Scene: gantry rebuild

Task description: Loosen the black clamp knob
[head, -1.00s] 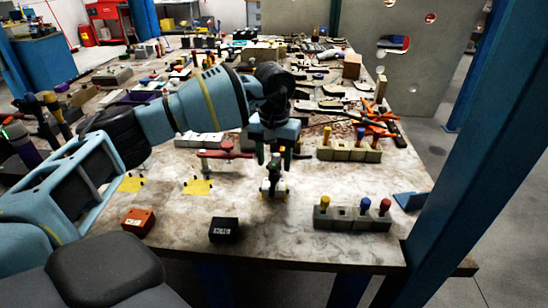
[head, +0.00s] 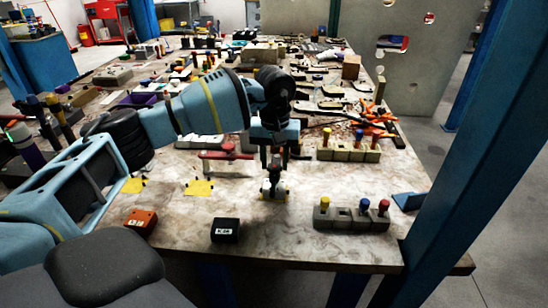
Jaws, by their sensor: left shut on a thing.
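A small clamp fixture (head: 273,190) stands upright on the stained table top, just right of the picture's middle. Its black clamp knob is at its top, between my fingers and mostly hidden by them. My left gripper (head: 274,161) comes down from above and is shut on the knob. The exact contact is small and dark in the head view. My right gripper is not in view.
A red clamp-like tool (head: 226,155) lies just left of the gripper. An orange block (head: 140,221) and a black block (head: 225,230) sit near the front edge. Grey peg holders (head: 348,154) (head: 342,217) stand to the right. A blue post (head: 455,150) rises at right.

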